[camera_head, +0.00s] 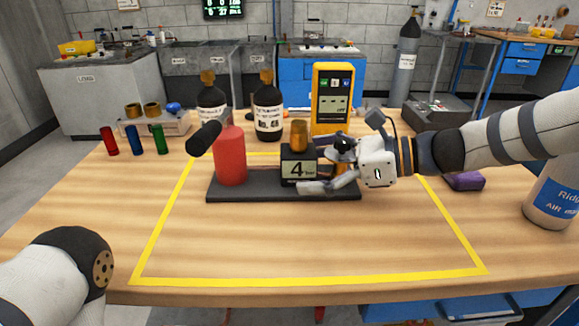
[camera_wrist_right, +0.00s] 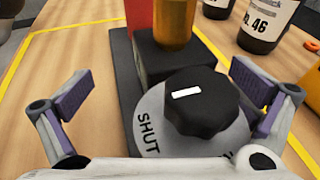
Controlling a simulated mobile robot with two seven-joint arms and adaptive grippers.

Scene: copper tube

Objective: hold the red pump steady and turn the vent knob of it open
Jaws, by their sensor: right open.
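The red pump (camera_head: 230,155) is a red cylinder with a black handle (camera_head: 204,137), standing on a dark base plate (camera_head: 250,194). On the same plate is a black block (camera_head: 289,153) marked 4, with a brass cylinder (camera_head: 299,135) on top. In the right wrist view, the black vent knob (camera_wrist_right: 202,108) has a white mark and sits on a grey dial (camera_wrist_right: 150,118) lettered SHUT at lower left; other lettering is mostly hidden. My right gripper (camera_head: 328,170) is open, its fingers (camera_wrist_right: 168,88) apart on either side of the knob. My left arm shows at lower left; its gripper is out of view.
Yellow tape (camera_head: 310,278) outlines a rectangle around the pump. Behind stand dark bottles (camera_head: 268,108) and a yellow meter (camera_head: 333,80). Colored tubes (camera_head: 133,139) stand at left; a purple block (camera_head: 464,181) and a large bottle (camera_head: 553,192) are at right. The front table area is clear.

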